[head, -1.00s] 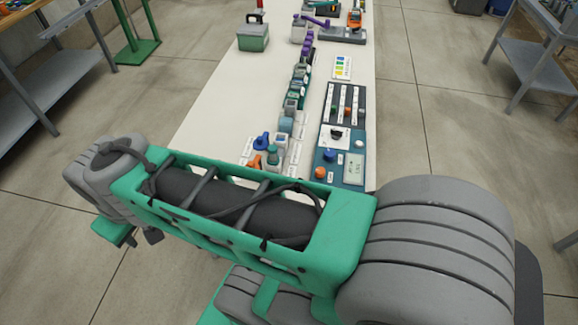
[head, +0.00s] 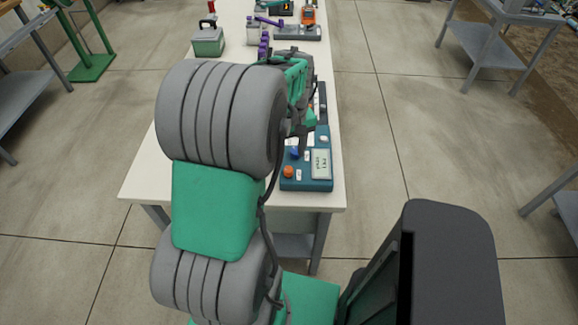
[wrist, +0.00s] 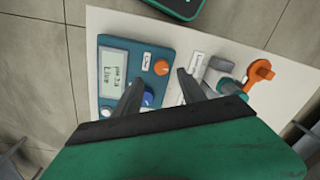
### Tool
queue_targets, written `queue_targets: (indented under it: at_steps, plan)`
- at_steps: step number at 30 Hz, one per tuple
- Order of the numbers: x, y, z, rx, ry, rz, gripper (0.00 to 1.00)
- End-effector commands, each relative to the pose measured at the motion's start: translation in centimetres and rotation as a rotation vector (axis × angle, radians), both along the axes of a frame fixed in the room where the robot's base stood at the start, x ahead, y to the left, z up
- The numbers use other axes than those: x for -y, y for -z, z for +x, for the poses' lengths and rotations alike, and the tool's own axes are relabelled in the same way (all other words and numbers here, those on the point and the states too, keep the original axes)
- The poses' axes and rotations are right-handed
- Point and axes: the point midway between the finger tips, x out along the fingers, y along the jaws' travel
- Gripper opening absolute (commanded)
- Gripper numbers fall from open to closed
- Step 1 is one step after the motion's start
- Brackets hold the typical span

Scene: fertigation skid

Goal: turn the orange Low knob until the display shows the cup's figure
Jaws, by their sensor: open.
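The orange knob (head: 288,172) sits on the teal control box (head: 291,184), beside a small white label too small to read. In the wrist view the orange knob (wrist: 161,68) shows just beyond and between my fingertips. The blue knob (wrist: 148,99) is near the left finger. The display (wrist: 115,72) is lit with a pH line above the word Live; its digits are hard to read. My gripper (wrist: 160,78) is open and empty above the box, apart from the knob. No cup's figure can be made out.
A grey-green bottle (wrist: 226,86) and an orange part (wrist: 260,75) stand right of the box in the wrist view. A green-grey case (head: 208,41) stands at the table's far left. The white table (head: 150,175) is bare at front left.

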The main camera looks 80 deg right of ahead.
Motion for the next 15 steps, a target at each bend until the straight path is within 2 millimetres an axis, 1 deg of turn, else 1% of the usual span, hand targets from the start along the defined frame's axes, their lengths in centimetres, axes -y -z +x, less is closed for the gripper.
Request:
queue_targets:
  at_steps: [6,9,12,15]
  plan:
    - [-0.3,4.1,0.2,-0.001,-0.001,0.004,0.48]
    - [-0.3,5.7,0.3,-0.001,0.000,0.003,0.48]
    - [-0.3,6.7,0.3,-0.001,-0.001,0.001,0.48]
    - [-0.3,7.0,0.4,-0.001,-0.001,-0.001,0.48]
